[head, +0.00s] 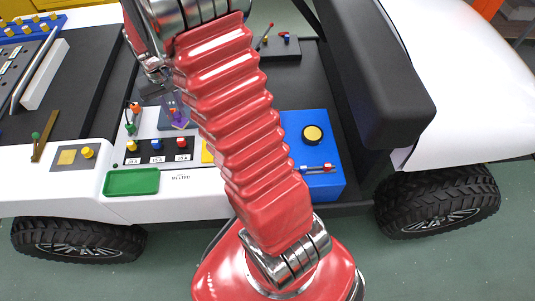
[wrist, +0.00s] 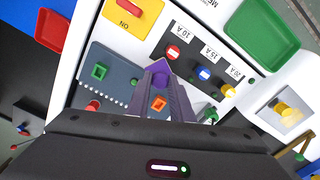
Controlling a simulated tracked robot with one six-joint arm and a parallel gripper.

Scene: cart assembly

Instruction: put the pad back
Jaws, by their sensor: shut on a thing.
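My gripper (wrist: 160,78) is shut on a small purple piece (wrist: 161,84), held between its dark fingertips. In the wrist view the piece lies over the edge of a grey panel (wrist: 122,68) beside the fuse strip. In the head view the purple piece (head: 179,115) shows just left of my red arm. I cannot tell whether it touches the surface below. Nothing in view is clearly marked as the pad, and this piece may be it. An orange square part (wrist: 159,103) shows between the fingers, and a green square part (wrist: 100,72) sits on the panel.
The fuse strip (wrist: 190,70) has red, blue and yellow knobs. A green tray (head: 131,182) lies at the cart's front edge. A blue box (head: 318,150) with a yellow button stands right of my arm. A yellow switch block (wrist: 130,12) is close to the panel.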

